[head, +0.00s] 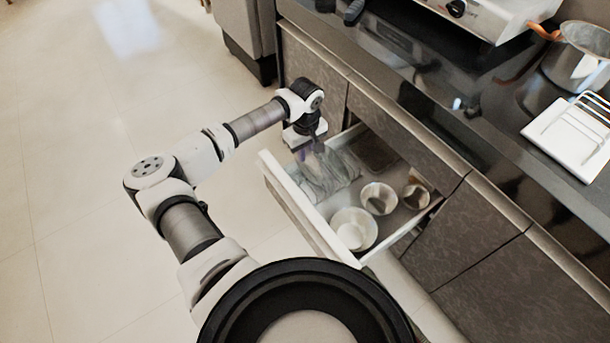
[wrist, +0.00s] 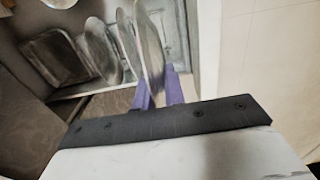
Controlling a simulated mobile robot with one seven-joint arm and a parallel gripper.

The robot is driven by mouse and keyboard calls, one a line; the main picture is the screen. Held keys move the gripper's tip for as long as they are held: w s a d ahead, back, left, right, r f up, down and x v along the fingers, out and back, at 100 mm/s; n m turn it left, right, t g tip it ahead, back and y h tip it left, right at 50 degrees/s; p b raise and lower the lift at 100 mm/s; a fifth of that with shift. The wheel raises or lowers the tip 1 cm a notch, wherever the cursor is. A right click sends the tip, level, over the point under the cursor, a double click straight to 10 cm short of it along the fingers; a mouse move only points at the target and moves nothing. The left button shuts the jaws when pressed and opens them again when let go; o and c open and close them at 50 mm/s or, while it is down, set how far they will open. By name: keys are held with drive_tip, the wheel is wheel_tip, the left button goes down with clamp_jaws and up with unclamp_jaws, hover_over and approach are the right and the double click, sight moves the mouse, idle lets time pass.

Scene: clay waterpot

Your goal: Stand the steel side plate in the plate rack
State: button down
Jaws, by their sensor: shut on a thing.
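My gripper (head: 311,151) reaches down into the open drawer in the head view. In the wrist view its purple fingers (wrist: 160,88) are shut on the edge of a thin, upright grey metallic plate (wrist: 149,48), which looks like the steel side plate. The plate is still among the other plates; whether it touches the drawer floor is hidden. The white plate rack (head: 570,138), with wire loops on a flat base, stands on the counter at the right of the head view, far from my gripper.
The open drawer (head: 300,222) holds other upright plates (wrist: 100,47) close beside the held one, a dark tray (head: 374,152) and several bowls (head: 354,229). A steel pot (head: 577,66) stands behind the rack. A stove (head: 490,14) is on the counter. The floor left of the drawer is clear.

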wheel_tip(320, 180, down, 11)
drive_tip(key=shift+f, duration=0.1)
idle(0.3)
drive_tip(key=shift+f, duration=0.1)
drive_tip(key=c, duration=1.5)
unclamp_jaws()
wheel_tip(320, 180, up, 12)
drive_tip(key=shift+r, duration=0.15)
drive_tip(key=shift+d, duration=0.15)
